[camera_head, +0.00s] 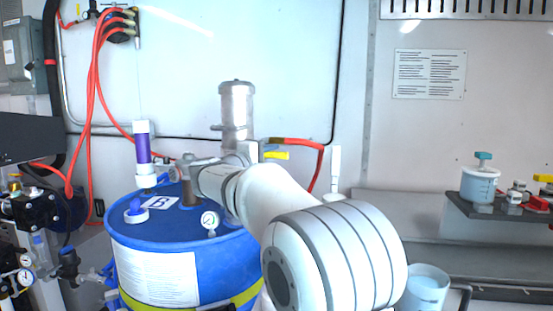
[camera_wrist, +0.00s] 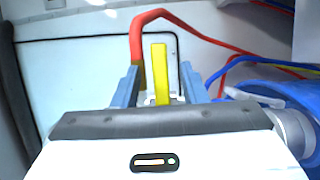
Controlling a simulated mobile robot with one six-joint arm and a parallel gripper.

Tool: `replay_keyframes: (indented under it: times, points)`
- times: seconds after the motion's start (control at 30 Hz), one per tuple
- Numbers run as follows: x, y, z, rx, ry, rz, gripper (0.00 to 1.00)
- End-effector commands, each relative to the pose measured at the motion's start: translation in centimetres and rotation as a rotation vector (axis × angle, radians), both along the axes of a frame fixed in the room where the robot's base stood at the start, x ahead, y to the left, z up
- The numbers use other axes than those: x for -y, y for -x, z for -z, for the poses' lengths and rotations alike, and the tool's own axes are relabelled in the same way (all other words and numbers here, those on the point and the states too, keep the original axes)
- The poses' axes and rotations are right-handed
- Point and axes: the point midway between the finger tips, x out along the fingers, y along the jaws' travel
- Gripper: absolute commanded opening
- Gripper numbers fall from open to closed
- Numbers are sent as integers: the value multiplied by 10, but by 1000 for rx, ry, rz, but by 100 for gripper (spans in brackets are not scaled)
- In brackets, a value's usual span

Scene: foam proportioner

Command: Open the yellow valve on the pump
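The yellow valve handle (camera_head: 276,155) sits beside the upper body of the silver pump (camera_head: 237,108), close to a red hose. In the wrist view the yellow handle (camera_wrist: 160,73) stands as a narrow upright bar between the two blue-grey fingers of my gripper (camera_wrist: 159,78). The fingers are apart, with a visible gap on each side of the handle. My arm covers part of the pump's lower body in the head view, and I cannot make out the gripper fingers there.
A red hose (camera_wrist: 150,22) curves close by the fingers. A shelf (camera_head: 490,207) with small containers is at right. A white wall lies behind.

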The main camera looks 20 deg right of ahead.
Motion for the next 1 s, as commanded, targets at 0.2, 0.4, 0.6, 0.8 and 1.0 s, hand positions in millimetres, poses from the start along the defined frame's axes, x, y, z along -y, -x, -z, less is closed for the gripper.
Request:
replay_keyframes:
  times: [0.2,0.4,0.6,0.8,1.0]
  points:
    - [18,-14,0,0,0,1,39]
    - [20,-16,0,0,0,-1,39]
    - [20,-16,0,-1,-1,0,32]
    - [20,-16,0,0,-1,0,15]
    - [21,-16,0,0,-1,1,0]
